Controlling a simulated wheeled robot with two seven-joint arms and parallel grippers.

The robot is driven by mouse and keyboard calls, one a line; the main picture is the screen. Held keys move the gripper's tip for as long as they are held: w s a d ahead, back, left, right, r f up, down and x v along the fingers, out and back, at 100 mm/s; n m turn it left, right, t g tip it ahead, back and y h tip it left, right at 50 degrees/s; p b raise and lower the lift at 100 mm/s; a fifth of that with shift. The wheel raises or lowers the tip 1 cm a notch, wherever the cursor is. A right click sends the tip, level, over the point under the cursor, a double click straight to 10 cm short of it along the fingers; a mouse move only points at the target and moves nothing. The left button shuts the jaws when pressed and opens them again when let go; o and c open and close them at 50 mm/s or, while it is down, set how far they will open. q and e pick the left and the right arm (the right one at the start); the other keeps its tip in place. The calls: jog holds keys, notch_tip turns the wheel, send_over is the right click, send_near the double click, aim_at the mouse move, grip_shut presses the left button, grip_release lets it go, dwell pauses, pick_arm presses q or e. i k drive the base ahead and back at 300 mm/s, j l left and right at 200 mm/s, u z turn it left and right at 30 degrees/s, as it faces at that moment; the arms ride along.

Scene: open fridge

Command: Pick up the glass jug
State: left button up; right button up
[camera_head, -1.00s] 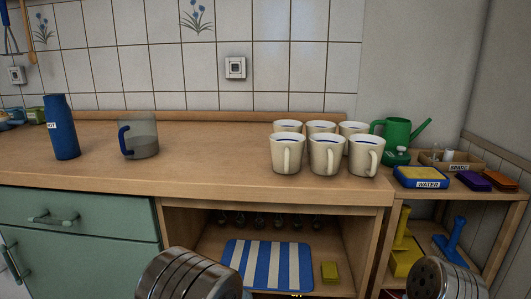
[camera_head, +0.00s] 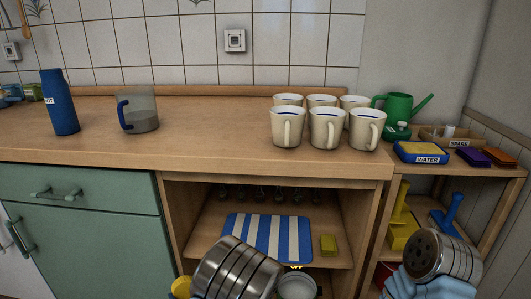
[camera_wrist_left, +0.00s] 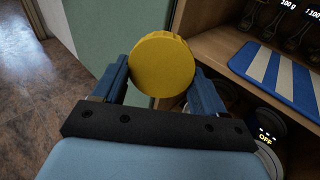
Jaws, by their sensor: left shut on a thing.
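The glass jug (camera_head: 143,112) stands upright on the wooden counter, left of the middle in the head view. It is a grey see-through vessel with a blue handle on its left side. My left gripper (camera_wrist_left: 161,72) is below the counter front, well away from the jug. In the left wrist view its blue fingers are shut on a round yellow object (camera_wrist_left: 162,62). A bit of this yellow object also shows at the bottom of the head view (camera_head: 181,287). My right gripper (camera_head: 430,288) shows only as a light blue body at the bottom right; its fingers are hidden.
A blue bottle (camera_head: 60,103) stands left of the jug, and several white mugs (camera_head: 326,128) stand to its right. Counter between jug and mugs is clear.

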aim_at(137, 108)
jog(key=j+u, duration=0.1)
jog(key=j, duration=0.75)
jog(key=i+j+u, duration=0.1)
jog(key=j, duration=0.75)
jog(key=i, duration=0.05)
